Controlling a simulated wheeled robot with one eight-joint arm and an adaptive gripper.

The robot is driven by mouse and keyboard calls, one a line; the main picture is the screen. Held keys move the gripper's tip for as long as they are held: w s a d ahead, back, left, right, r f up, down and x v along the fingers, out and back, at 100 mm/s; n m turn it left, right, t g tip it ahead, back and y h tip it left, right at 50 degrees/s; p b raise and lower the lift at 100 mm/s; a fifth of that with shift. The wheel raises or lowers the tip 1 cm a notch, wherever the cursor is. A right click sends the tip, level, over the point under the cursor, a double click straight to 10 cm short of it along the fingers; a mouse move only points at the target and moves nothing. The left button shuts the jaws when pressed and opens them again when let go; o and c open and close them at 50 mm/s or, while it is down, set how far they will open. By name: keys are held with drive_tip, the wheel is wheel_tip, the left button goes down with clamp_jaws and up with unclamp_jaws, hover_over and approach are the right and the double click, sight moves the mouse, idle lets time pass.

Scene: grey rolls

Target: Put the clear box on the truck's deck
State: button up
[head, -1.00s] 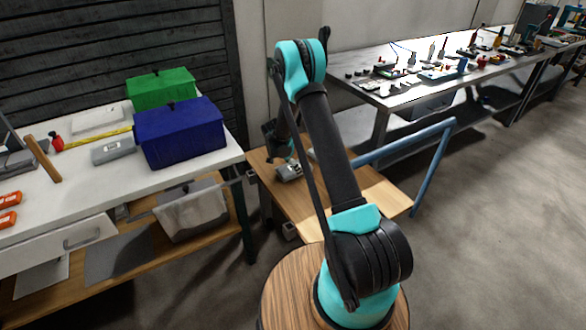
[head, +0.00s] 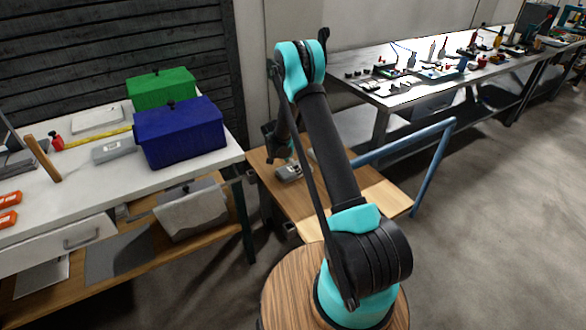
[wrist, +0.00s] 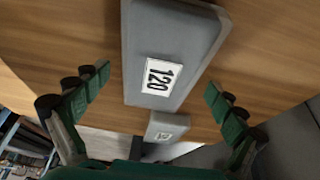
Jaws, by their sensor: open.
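The truck's wooden deck (head: 378,202) lies beyond my base, with a blue handle at its right. A grey box (head: 289,172) sits on the deck below my gripper (head: 290,156). In the wrist view, this flat grey box (wrist: 181,40) with rounded corners carries a white label reading 120. My gripper (wrist: 158,82) is open, with a green-padded finger apart from the box on either side. A smaller labelled grey piece (wrist: 167,126) shows nearer the palm. I cannot tell whether either is the clear box; a pale, flat item (head: 98,119) on the workbench is also unclear.
The white workbench (head: 95,200) at left bears a blue toolbox (head: 180,134), a green toolbox (head: 160,88), a hammer (head: 42,158) and a grey box (head: 113,150). The blue handle (head: 432,165) rises at the deck's right. A long bench (head: 400,95) stands behind; the right floor is clear.

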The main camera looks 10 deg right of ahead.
drive_tip(key=v, duration=1.1)
drive_tip(key=shift+s+a+r, duration=0.15)
drive_tip(key=shift+a+r, duration=0.05)
drive_tip(key=shift+r, duration=0.15)
